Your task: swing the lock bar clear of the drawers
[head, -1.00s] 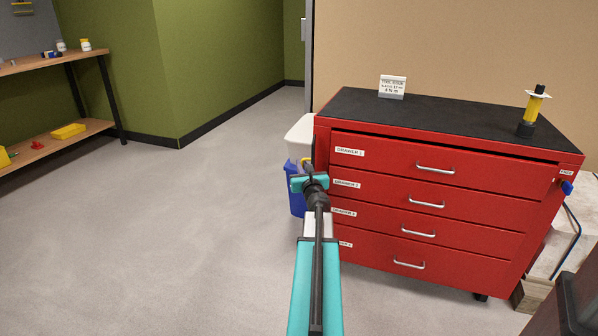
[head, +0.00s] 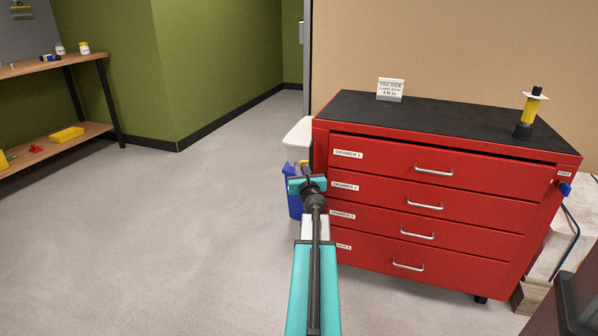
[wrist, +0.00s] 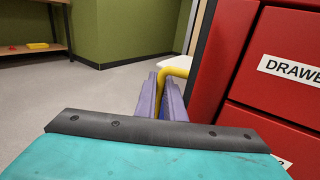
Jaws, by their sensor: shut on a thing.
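The red drawer cabinet (head: 480,210) stands right of centre in the head view, its several drawers shut. A yellow bent rod, which looks like part of the lock bar (wrist: 176,70), shows between my gripper's (wrist: 163,97) purple fingers in the wrist view. It is at the cabinet's left front edge. My gripper is shut on it; its tip is mostly hidden behind my wrist in the head view. No bar is seen across the visible drawer fronts. The rod's lower part and its mount are hidden.
A white bin (head: 298,136) and a blue bin (head: 295,203) stand beside the cabinet's left side. A yellow and black tool (head: 529,112) and a sign (head: 391,89) stand on the cabinet top. A wooden shelf (head: 70,136) is at far left. The floor between is clear.

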